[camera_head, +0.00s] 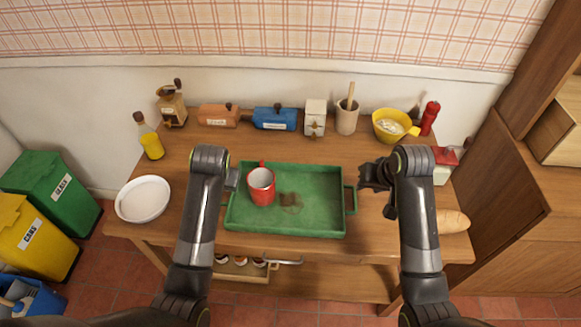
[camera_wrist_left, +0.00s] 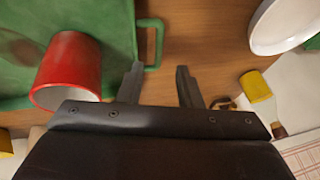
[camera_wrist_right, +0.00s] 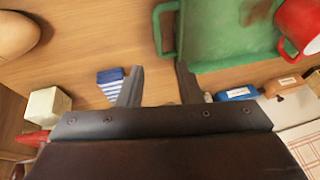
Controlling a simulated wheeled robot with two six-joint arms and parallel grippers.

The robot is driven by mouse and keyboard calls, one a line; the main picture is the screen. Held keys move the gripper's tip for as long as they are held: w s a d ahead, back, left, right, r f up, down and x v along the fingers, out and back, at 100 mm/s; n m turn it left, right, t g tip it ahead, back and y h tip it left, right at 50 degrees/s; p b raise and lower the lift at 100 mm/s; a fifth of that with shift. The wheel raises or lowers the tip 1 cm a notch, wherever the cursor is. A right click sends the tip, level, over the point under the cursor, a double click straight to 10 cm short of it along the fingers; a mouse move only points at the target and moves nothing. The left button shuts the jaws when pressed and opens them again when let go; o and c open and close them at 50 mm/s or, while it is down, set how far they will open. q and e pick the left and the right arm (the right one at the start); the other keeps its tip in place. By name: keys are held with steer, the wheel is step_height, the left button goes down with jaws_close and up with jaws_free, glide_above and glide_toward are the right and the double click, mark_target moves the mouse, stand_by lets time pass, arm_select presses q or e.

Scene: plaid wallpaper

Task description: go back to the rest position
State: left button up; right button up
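My right gripper (camera_head: 374,178) is above the table, just right of the green tray (camera_head: 318,231). In the right wrist view its two fingers (camera_wrist_right: 158,84) stand apart with nothing between them. My left gripper (camera_head: 232,179) is at the tray's left edge, mostly hidden behind its own arm in the head view. In the left wrist view its fingers (camera_wrist_left: 160,84) are apart and empty, over the tray's handle side. A red mug (camera_head: 262,187) stands upright in the left part of the tray, apart from both grippers.
A white plate (camera_head: 143,199) lies at the left and an oil bottle (camera_head: 149,138) stands behind it. Boxes, a utensil pot (camera_head: 347,118) and a yellow bowl (camera_head: 391,125) line the back. Bread (camera_head: 452,221) lies at the right. A blue-and-white striped item (camera_wrist_right: 111,86) lies near the right gripper.

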steer(key=shift+v, duration=0.8)
arm_select(q)
steer(key=shift+f, duration=0.1)
arm_select(e)
steer(key=shift+d+f, duration=0.1)
